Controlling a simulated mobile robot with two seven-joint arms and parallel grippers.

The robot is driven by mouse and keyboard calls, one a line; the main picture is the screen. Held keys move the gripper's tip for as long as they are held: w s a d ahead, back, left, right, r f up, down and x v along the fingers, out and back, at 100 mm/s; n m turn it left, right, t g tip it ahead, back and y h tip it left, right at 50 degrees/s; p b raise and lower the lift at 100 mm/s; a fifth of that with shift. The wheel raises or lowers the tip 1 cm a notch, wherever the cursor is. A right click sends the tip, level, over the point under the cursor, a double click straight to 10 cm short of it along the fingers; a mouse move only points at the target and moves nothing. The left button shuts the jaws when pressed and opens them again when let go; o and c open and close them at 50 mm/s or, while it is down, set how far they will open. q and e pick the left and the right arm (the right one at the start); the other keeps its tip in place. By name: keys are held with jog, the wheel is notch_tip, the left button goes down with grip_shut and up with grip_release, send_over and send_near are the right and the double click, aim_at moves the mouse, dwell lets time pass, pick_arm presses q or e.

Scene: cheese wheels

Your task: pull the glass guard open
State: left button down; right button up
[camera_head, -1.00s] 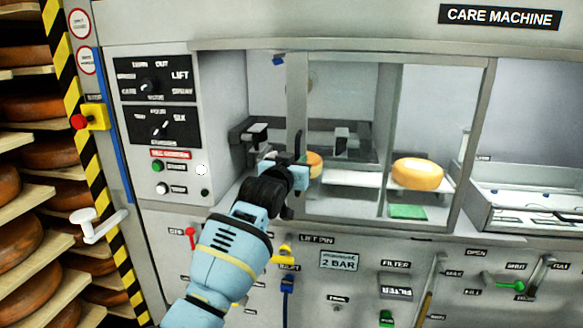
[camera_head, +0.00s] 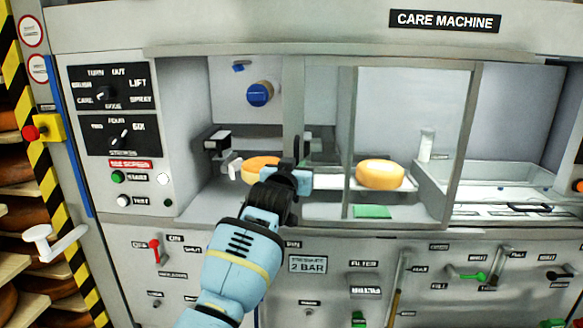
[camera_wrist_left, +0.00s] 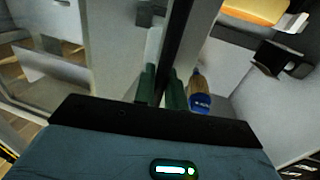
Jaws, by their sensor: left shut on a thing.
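The glass guard (camera_head: 293,105) is a clear pane in a grey metal frame across the front of the machine's bay. Its left upright stands around the middle of the head view, and the bay to the left of it is uncovered. My left gripper (camera_head: 300,172) is at the lower part of this upright. In the left wrist view a dark upright bar of the guard (camera_wrist_left: 178,40) runs between the fingers of my left gripper (camera_wrist_left: 162,88), which is shut on it. My right gripper is not in view.
An orange cheese wheel (camera_head: 258,166) sits in the uncovered bay, close behind my gripper. A yellow cheese wheel (camera_head: 380,172) sits behind the glass. A blue round part (camera_head: 260,94) is on the back wall. A control panel (camera_head: 117,110) stands left; a white handle (camera_head: 45,240) sticks out farther left.

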pick_arm(q)
jog(key=c, duration=1.6)
grip_release()
jog(key=shift+o, duration=0.3)
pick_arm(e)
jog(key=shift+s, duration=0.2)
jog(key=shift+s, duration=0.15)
pick_arm(q)
jog(key=p+v, duration=0.1)
jog(key=v, duration=0.7)
jog(key=shift+p, duration=0.35)
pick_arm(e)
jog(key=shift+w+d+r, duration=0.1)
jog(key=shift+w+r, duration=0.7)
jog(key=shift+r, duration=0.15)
pick_arm(q)
jog(key=shift+f, duration=0.1)
